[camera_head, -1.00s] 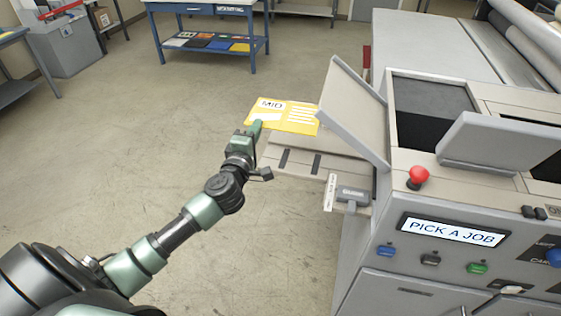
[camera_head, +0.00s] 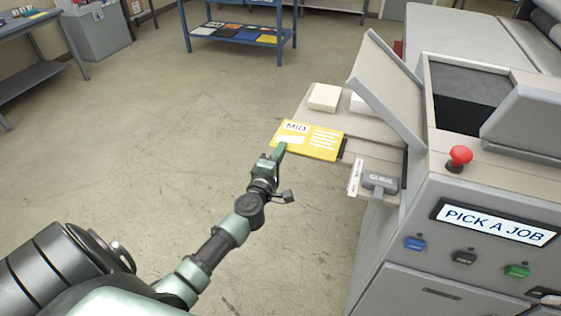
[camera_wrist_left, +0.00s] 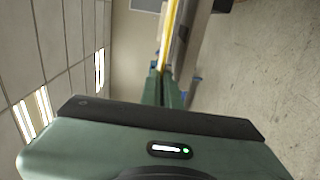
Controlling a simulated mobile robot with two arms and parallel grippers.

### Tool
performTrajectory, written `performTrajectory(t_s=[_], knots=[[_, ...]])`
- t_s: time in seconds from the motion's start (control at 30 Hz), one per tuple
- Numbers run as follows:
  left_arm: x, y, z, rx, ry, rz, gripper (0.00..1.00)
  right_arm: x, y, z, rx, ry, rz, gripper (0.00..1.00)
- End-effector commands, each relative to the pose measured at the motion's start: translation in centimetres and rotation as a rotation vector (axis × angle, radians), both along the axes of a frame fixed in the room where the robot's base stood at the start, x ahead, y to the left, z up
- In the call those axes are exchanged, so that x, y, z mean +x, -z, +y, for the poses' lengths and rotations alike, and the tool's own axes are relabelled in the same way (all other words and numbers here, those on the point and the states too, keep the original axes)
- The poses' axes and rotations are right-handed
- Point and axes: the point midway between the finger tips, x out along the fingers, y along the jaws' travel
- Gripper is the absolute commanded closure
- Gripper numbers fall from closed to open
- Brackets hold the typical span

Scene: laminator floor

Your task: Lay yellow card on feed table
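The yellow card (camera_head: 318,142), marked MID with white lines, is held flat by its near left edge. My left gripper (camera_head: 279,150) is shut on it. In the left wrist view the card (camera_wrist_left: 170,30) shows edge-on between the fingertips (camera_wrist_left: 161,88). The card covers part of the feed table (camera_head: 372,130), a light shelf on the machine's left side. I cannot tell whether the card touches the table or hovers just above it. My right gripper is not in view.
A pale block (camera_head: 325,97) sits at the feed table's far side. A grey guide handle (camera_head: 380,182) is at its near edge. A tilted panel (camera_head: 385,80) rises on its right. The machine's screen (camera_head: 495,222) reads PICK A JOB. Open floor lies left.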

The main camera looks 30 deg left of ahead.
Motion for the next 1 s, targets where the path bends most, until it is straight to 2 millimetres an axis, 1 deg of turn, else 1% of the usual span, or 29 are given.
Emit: performTrajectory(t_s=[0.03,0.1,0.17,0.37,0.53,0.57,0.6,0.63,0.9,1.0], knots=[[0.0,1.6,0.0,-0.001,0.000,0.000,1.00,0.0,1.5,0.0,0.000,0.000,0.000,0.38],[0.0,2.5,0.0,-0.001,0.000,0.000,1.00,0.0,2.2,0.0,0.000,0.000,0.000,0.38],[0.0,2.6,0.0,0.000,0.000,-0.001,1.00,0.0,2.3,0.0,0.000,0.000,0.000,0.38],[0.0,2.3,0.0,0.000,0.000,-0.001,1.00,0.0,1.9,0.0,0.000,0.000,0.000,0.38],[0.0,2.8,0.0,-0.001,0.000,0.000,1.00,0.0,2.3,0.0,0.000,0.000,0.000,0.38],[0.0,2.7,0.0,-0.001,0.000,0.000,0.92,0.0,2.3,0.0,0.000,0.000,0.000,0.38],[0.0,2.7,0.0,-0.001,0.000,0.000,0.81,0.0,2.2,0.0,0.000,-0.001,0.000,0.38],[0.0,2.7,0.0,-0.001,0.000,0.000,0.76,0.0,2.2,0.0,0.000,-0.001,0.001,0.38],[0.0,2.7,0.0,0.000,0.000,0.000,0.76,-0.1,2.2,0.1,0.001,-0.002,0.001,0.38],[0.0,2.2,0.0,0.001,0.001,-0.001,0.76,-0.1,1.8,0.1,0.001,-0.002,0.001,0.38]])
